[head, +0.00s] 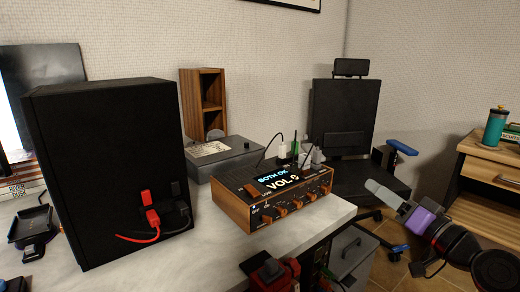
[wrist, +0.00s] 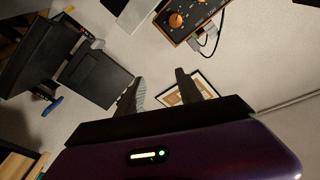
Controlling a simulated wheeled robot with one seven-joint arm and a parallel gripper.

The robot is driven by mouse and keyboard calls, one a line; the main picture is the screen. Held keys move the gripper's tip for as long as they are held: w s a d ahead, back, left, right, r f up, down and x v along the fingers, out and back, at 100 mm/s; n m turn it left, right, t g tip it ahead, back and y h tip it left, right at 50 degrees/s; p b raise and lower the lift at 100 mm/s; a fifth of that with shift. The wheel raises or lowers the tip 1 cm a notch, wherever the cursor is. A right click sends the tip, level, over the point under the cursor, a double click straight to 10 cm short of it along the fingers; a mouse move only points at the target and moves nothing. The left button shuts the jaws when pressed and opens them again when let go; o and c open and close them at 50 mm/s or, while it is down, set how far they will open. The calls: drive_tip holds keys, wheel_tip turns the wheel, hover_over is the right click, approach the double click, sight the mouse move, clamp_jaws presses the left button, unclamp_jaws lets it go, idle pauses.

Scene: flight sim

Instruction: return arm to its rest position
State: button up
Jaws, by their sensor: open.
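My gripper (head: 390,195) is at the right in the head view, past the right edge of the desk, with my purple and black wrist behind it. In the wrist view the two fingers (wrist: 162,90) stand apart with nothing between them. The gripper touches nothing that I can see.
An amplifier (head: 275,200) reading "BOTH OK" and "VOL 0" sits at the right end of the marble desk (head: 190,265). A black speaker (head: 105,165) stands left of it. An office chair (head: 343,120) is behind my gripper. A wooden cabinet (head: 480,180) stands at the far right.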

drive_tip(key=s+d+f+m+t+h, duration=0.15)
drive_tip(key=s+f+m+h, duration=0.25)
drive_tip(key=s+f+h, duration=0.85)
drive_tip(key=s+a+f+n+g+y, duration=0.2)
drive_tip(key=s+a+f, duration=0.15)
drive_tip(key=s, duration=0.95)
drive_tip(key=s+a+f+n+g+y, duration=0.15)
drive_tip(key=s+a, duration=0.25)
drive_tip(key=s, duration=0.8)
drive_tip(key=s+a+f+n+g+y, duration=0.1)
drive_tip(key=s+a+f+n+y, duration=0.2)
drive_tip(key=s, duration=1)
wheel_tip(320, 180, up, 29)
drive_tip(key=p, duration=3)
drive_tip(key=shift+w+a+f+h, duration=0.15)
drive_tip(key=shift+w+a+h, duration=0.1)
drive_tip(key=shift+w+h, duration=0.15)
drive_tip(key=shift+m, duration=0.25)
